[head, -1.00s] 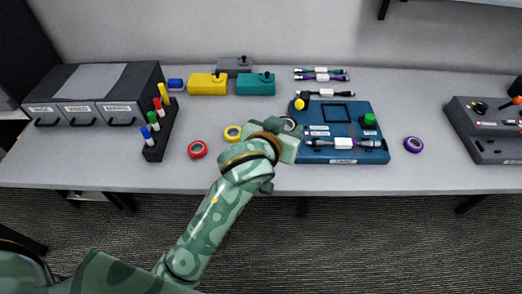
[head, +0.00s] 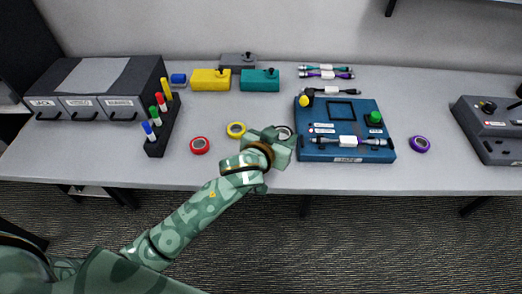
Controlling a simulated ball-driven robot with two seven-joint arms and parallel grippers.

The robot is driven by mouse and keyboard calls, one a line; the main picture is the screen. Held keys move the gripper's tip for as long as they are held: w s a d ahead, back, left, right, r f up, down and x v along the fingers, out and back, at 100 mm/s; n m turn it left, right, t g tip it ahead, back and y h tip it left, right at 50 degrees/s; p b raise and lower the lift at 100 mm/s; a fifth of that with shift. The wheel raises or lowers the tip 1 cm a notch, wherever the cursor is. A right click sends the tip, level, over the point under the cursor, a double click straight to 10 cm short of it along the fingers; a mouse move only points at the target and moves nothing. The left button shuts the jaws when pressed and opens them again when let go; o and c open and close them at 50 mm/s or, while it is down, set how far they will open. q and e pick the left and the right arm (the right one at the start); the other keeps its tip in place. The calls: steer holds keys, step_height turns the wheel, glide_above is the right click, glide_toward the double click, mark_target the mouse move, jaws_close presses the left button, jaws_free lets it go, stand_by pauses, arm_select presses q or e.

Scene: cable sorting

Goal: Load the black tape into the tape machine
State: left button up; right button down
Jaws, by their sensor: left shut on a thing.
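My left gripper (head: 284,138) is over the table, just left of the blue machine (head: 304,150). It is shut on a dark ring with a pale core, which looks like the black tape (head: 283,131). The tape is mostly hidden by the gripper, and whether it touches the table is unclear. The blue machine has a yellow knob, a green knob, a dark square outline and a front label too small to read surely. A cable with a white label lies across its front part. My right gripper is not in view.
Red (head: 200,145), yellow (head: 236,130) and purple (head: 420,144) tapes lie on the table. Yellow (head: 209,80), teal (head: 260,81) and grey boxes stand behind. A marker rack (head: 156,148) and drawers (head: 84,107) are left. A grey device (head: 480,130) is right.

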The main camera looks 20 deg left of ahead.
arm_select(q)
steer(key=a+f+b, duration=0.1)
steer(key=a+f, duration=0.1)
steer(key=w+a+f+b, duration=0.1)
steer(key=a+f, duration=0.2)
steer(key=shift+w+f, duration=0.1)
steer(key=shift+f, duration=0.25)
steer(key=shift+a+f+b, duration=0.2)
steer(key=shift+f+b, duration=0.45)
steer(key=shift+f, duration=0.95)
steer(key=shift+f, duration=0.15)
steer(key=o, duration=1)
steer(key=shift+c, duration=0.2)
